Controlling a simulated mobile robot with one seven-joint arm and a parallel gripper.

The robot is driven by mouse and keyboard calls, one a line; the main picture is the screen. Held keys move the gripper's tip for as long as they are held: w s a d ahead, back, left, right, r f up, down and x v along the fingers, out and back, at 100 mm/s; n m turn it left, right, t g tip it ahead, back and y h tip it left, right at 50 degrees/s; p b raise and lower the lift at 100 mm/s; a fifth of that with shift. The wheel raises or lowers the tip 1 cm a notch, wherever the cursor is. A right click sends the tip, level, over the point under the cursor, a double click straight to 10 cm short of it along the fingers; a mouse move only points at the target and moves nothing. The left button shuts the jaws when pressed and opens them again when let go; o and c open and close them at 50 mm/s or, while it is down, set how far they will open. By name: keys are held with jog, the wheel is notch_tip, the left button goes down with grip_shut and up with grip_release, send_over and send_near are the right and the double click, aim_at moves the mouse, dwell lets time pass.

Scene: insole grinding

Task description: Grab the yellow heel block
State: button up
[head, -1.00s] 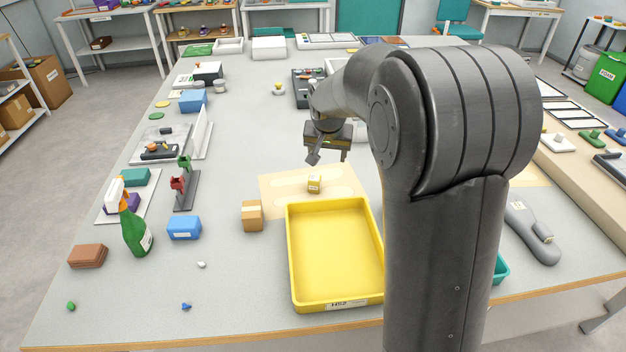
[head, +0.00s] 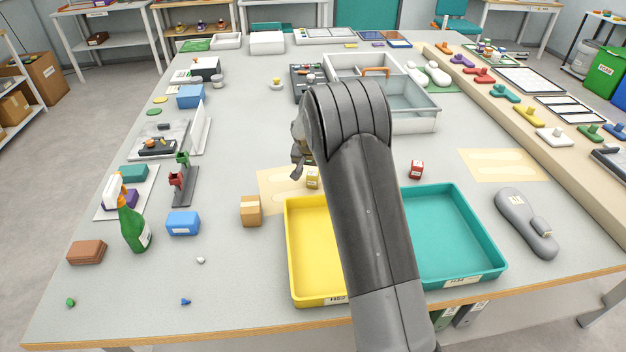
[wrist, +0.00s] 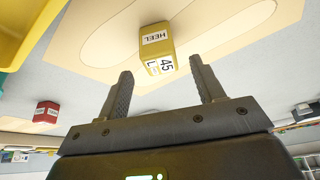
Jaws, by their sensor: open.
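The yellow heel block (head: 313,178) sits on the left tan insole mat (head: 270,190), just behind the yellow tray. In the wrist view the block (wrist: 156,46) shows labels reading "HEEL" and "45 L". It lies ahead of the fingertips, roughly centred between them, with a gap to both. My gripper (wrist: 160,82) is open and empty. In the head view only a part of my gripper (head: 298,163) shows, left of my arm and close to the block; my arm hides the rest.
The yellow tray (head: 292,250) and teal tray (head: 490,262) stand at the front. A red block (head: 416,169) sits behind the teal tray. A tan block (head: 251,210) stands left of the yellow tray. A grey insole (head: 520,225) lies at right.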

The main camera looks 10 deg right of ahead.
aim_at(313, 173)
jog(key=shift+x, duration=2.7)
jog(key=shift+a, duration=0.1)
jog(key=shift+c, duration=0.3)
jog(key=c, duration=1)
